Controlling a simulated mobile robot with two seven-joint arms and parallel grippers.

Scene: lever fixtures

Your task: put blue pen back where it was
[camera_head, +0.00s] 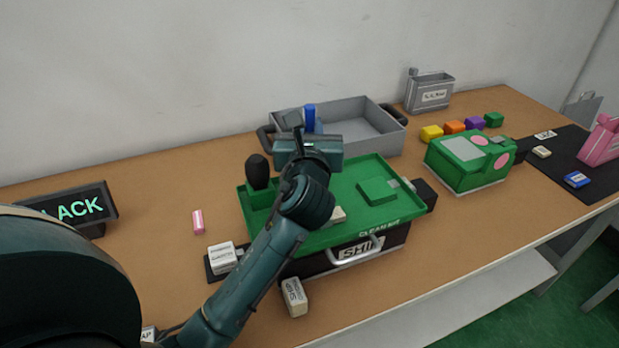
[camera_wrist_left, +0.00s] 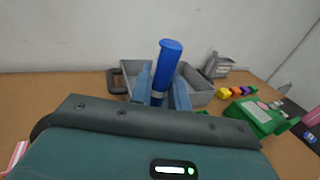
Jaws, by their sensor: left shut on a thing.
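The blue pen (camera_head: 310,116) stands upright in the jaws of my left gripper (camera_head: 305,131). In the left wrist view the blue pen (camera_wrist_left: 168,66) rises between the two fingers of the left gripper (camera_wrist_left: 161,92), which is shut on it. Its lower end is hidden by the gripper. In the head view the pen shows in front of the grey tray (camera_head: 378,127); I cannot tell whether it is over the tray. My right gripper is not in view.
A green-topped lever fixture (camera_head: 345,182) with a black knob (camera_head: 257,171) lies below my left arm. A green box (camera_head: 470,161), several coloured cubes and a grey bin (camera_head: 430,93) stand to the right. A pink cylinder (camera_head: 198,222) and a sign (camera_head: 75,206) are left.

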